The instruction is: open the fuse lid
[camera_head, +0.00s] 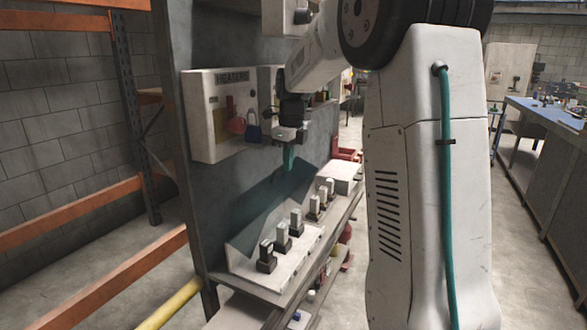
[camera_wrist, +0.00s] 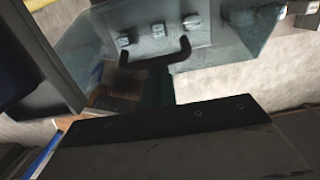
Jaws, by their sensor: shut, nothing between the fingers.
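The fuse lid (camera_wrist: 240,40) looks like a translucent teal sheet in the wrist view. A dark bar handle (camera_wrist: 183,55) shows in front of a pale plate with several fuse blocks (camera_wrist: 126,39). In the head view, a dark teal area (camera_head: 277,200) lies behind a row of fuse blocks (camera_head: 282,237); I cannot tell whether it is the lid or shadow. My gripper (camera_head: 288,160) is shut and empty, pointing down above that row. Its teal fingers (camera_wrist: 158,90) show just below the handle in the wrist view; contact is unclear. The lid's exact angle is unclear.
A white box marked HEATERS (camera_head: 205,120) with a red padlock (camera_head: 236,124) and a blue padlock (camera_head: 253,127) hangs left of my gripper. Orange rack beams (camera_head: 75,210) stand at left. A workbench (camera_head: 545,112) stands far right, with clear floor before it.

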